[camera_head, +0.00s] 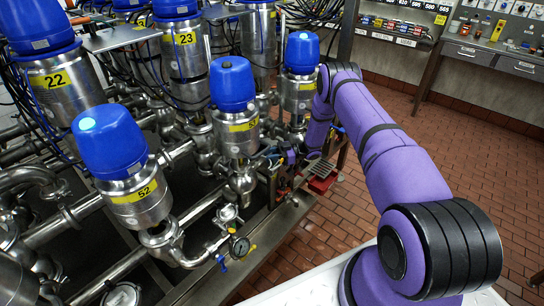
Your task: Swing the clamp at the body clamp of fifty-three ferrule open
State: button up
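The valve labelled 53 (235,128) stands upright in the middle of the view, a steel cylinder with a blue cap (232,84) and a yellow label. Its narrower steel body (240,180) continues below the cylinder, down to the pipework. The body clamp is too small and cluttered there for me to tell whether it is open or closed. My purple arm reaches over from the right and bends down behind. My gripper (270,160) seems to be just right of valve 53's lower part, small and dark among other parts. I cannot tell its fingers' state or whether it touches anything.
Valve 52 (140,195) stands at front left, and valves 22 (62,85) and 23 (185,50) behind. Another blue-capped valve (299,85) stands close to my arm. A pressure gauge (240,246) sits low in front. Open brick floor (485,165) lies right.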

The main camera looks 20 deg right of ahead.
jog(key=shift+d, duration=0.25)
jog(key=s+d, duration=0.2)
jog(key=d, duration=0.8)
jog(key=shift+s+d, duration=0.15)
jog(key=shift+d, duration=0.1)
